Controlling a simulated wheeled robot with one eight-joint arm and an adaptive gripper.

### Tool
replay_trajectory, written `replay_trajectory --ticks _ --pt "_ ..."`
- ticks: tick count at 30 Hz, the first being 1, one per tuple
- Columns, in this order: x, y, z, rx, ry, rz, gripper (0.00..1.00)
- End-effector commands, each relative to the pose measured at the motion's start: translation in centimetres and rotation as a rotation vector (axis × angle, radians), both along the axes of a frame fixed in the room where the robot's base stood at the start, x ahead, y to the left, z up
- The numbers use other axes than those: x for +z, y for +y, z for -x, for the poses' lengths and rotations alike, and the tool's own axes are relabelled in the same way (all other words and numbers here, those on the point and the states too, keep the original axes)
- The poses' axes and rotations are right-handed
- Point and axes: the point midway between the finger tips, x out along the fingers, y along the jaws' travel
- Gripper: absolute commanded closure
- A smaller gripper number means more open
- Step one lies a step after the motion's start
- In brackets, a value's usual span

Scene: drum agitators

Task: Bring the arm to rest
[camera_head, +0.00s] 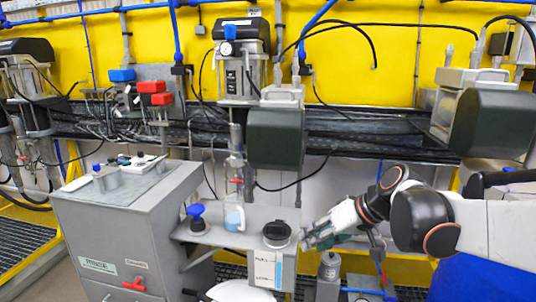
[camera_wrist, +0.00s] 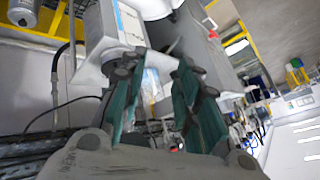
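My arm reaches in from the right in the head view. My gripper (camera_head: 308,241) is at its left end, just right of the black-lidded container (camera_head: 277,235). In the wrist view the two green fingers of my gripper (camera_wrist: 158,68) stand apart with nothing visible held between them. A labelled grey box (camera_wrist: 122,22) lies beyond the left finger there. I cannot tell whether the fingers touch anything.
A grey shelf (camera_head: 225,237) holds a clear vessel with bluish liquid (camera_head: 234,218) and a blue-topped part (camera_head: 196,212). A grey cabinet (camera_head: 120,225) stands left. Dark housings (camera_head: 275,138) and (camera_head: 495,122) hang above. A grey cylinder (camera_head: 329,266) stands below my gripper.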

Motion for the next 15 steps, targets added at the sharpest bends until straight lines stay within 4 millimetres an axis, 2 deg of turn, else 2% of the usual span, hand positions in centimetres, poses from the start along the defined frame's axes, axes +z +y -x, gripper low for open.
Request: replay_trajectory --ticks 1,3,15 --pt "0.1 -0.3 1.7 -0.027 0.005 0.029 0.7" --pt "0.1 -0.8 3.7 -0.067 0.012 0.071 0.7" --pt "-1.4 -5.1 14.3 -0.294 -0.02 0.284 0.7"
